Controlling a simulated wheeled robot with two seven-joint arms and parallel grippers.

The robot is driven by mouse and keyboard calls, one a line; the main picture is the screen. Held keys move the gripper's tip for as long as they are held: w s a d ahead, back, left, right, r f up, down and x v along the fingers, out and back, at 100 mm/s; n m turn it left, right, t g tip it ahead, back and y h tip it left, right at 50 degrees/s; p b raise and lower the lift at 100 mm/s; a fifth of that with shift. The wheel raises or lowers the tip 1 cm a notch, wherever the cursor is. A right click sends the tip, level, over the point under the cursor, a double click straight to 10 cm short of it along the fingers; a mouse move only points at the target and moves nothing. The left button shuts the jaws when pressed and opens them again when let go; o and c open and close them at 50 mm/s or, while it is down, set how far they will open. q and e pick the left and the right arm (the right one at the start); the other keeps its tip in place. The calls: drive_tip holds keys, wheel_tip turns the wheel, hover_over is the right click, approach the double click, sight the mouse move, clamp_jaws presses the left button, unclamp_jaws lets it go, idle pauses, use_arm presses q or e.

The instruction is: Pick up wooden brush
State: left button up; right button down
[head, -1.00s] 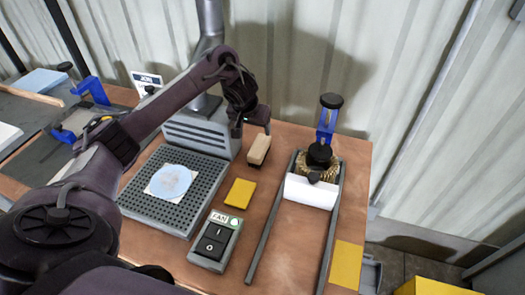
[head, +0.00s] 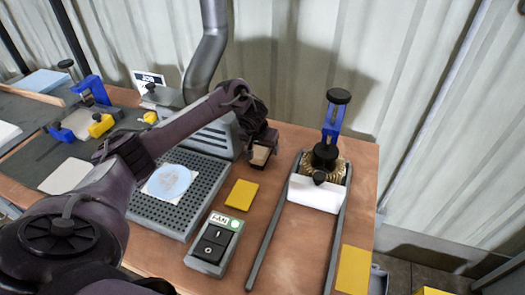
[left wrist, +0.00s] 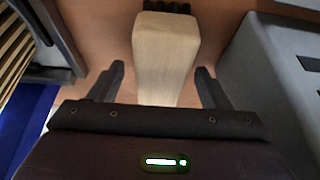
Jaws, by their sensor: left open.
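The wooden brush (head: 261,154) is a pale wood block on the brown table, beside the grey fume box. In the left wrist view the brush (left wrist: 164,48) shows a light wooden body with dark bristles at its top edge. My left gripper (head: 262,141) is above the brush and partly covers it. In the left wrist view my left gripper (left wrist: 160,82) is open, with one finger on each side of the wood and a gap on both sides. My right gripper is not in view.
The grey fume box (head: 215,132) stands close to the left of the brush. A rail frame with a white block (head: 316,193) lies to the right. A yellow pad (head: 242,194) and a fan switch box (head: 215,244) are in front.

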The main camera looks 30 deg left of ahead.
use_arm(q)
drive_tip(key=shift+x, duration=0.8)
drive_tip(key=shift+f+p, duration=0.25)
drive_tip(key=shift+p, duration=0.05)
drive_tip(key=c, duration=1.1)
drive_tip(key=shift+c, duration=0.2)
